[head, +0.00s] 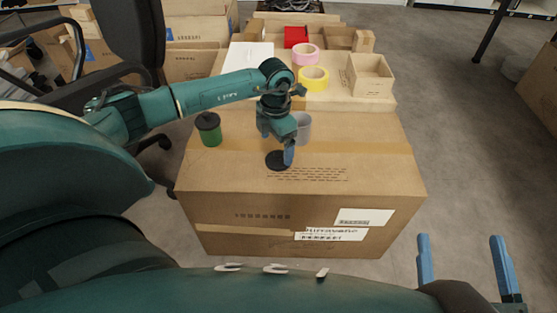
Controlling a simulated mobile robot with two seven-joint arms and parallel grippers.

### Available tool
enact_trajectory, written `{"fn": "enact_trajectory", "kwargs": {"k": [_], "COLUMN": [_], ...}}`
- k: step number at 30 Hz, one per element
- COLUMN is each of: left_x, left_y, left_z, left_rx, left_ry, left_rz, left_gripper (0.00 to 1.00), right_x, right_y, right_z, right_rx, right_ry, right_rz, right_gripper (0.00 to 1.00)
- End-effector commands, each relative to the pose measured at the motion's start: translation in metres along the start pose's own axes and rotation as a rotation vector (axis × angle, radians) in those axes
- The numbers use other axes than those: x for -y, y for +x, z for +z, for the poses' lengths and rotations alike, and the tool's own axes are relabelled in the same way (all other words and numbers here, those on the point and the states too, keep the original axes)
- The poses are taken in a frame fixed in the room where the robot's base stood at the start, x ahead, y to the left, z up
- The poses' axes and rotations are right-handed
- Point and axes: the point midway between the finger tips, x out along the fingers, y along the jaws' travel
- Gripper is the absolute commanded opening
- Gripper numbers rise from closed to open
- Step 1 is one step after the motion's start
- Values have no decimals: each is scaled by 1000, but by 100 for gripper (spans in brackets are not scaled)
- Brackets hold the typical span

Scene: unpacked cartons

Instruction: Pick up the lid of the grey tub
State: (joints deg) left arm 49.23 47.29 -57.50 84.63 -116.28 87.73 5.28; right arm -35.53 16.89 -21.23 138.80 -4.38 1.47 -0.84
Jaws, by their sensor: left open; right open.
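The grey tub (305,126) stands on the large carton, partly hidden behind my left gripper. A round dark lid (274,161) lies flat on the carton in front of it. My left gripper (284,154) points down at the lid, with a blue finger at its right side. The other finger is hard to make out, and I cannot tell whether the fingers touch the lid. My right gripper (466,262) is open and empty at the lower right, away from the carton.
A green tub (210,134) with a dark lid stands at the carton's (375,180) left. Behind are pink tape (306,54), yellow tape (313,78), a wooden box (371,76) and a red box (296,37). The carton's right top is clear.

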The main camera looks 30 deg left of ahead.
Motion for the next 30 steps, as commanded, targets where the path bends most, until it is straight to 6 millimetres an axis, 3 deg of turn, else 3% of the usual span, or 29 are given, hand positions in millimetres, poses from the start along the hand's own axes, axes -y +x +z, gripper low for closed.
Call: {"fn": "enact_trajectory", "kwargs": {"k": [7,15,30], "left_x": [2,1,1], "left_y": [42,45,44], "left_z": [0,0,0], "left_rx": [-2,0,0], "left_ry": [0,0,0], "left_rz": [-2,-1,-1], "left_gripper": [92,92,52], "right_x": [3,2,4], "right_y": [-1,3,2], "right_z": [7,-7,-2], "right_rx": [-21,-56,-44], "right_ry": [47,37,39], "right_rz": [-6,-21,-22], "right_gripper": [79,79,79]}}
